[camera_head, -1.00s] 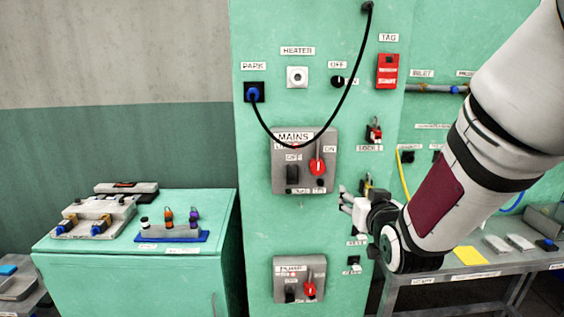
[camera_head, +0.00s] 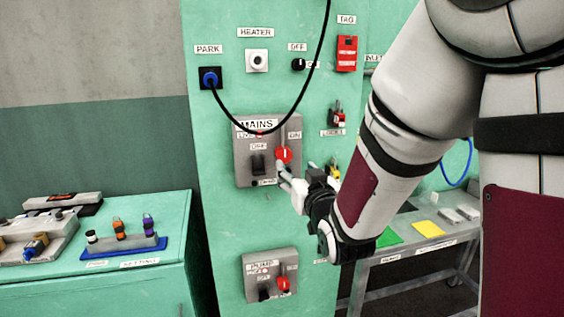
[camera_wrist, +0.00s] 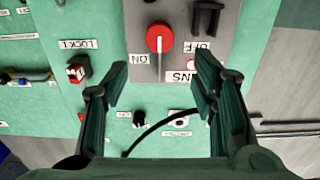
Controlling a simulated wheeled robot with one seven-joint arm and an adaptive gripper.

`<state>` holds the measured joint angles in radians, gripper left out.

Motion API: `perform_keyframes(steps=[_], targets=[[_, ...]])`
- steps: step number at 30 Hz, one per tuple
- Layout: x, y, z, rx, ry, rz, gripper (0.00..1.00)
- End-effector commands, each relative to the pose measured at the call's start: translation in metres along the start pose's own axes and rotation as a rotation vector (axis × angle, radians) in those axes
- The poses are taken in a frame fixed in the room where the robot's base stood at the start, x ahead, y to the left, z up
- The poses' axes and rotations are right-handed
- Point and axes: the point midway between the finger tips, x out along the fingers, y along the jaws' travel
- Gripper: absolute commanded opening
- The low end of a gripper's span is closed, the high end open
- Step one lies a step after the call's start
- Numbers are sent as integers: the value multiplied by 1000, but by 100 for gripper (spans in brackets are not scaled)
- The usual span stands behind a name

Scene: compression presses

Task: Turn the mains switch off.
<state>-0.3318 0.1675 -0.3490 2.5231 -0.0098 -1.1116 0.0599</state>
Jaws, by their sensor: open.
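The mains switch is a grey box (camera_head: 243,178) on the green panel, labelled MAINS, with a round red knob (camera_head: 284,155) on its right side under the ON label. A dark handle or hasp (camera_head: 258,163) sits left of the knob, under the OFF label. The wrist view shows the red knob (camera_wrist: 160,38) with its white pointer line toward the ON label side or upright; the OFF label (camera_wrist: 203,50) is to its right. My gripper (camera_head: 283,175) is just below and in front of the knob. Its fingers (camera_wrist: 160,85) are apart and empty, with no contact visible.
A black cable (camera_head: 255,132) hangs in a loop from the blue PARK plug (camera_head: 209,78) across the top of the mains box. A similar pump box (camera_head: 270,275) is below. A red lockout (camera_head: 338,115) is to the right. A green cabinet (camera_head: 150,265) stands left.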

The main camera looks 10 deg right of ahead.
Motion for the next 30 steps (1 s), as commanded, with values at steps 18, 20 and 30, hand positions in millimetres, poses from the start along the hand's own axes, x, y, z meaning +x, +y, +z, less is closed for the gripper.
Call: perform_keyframes(steps=[18, 20, 30], targets=[[34, 0, 2, 0, -3, -3, 52], [43, 0, 2, -1, -2, -4, 52], [98, 0, 2, -1, -2, -4, 52]])
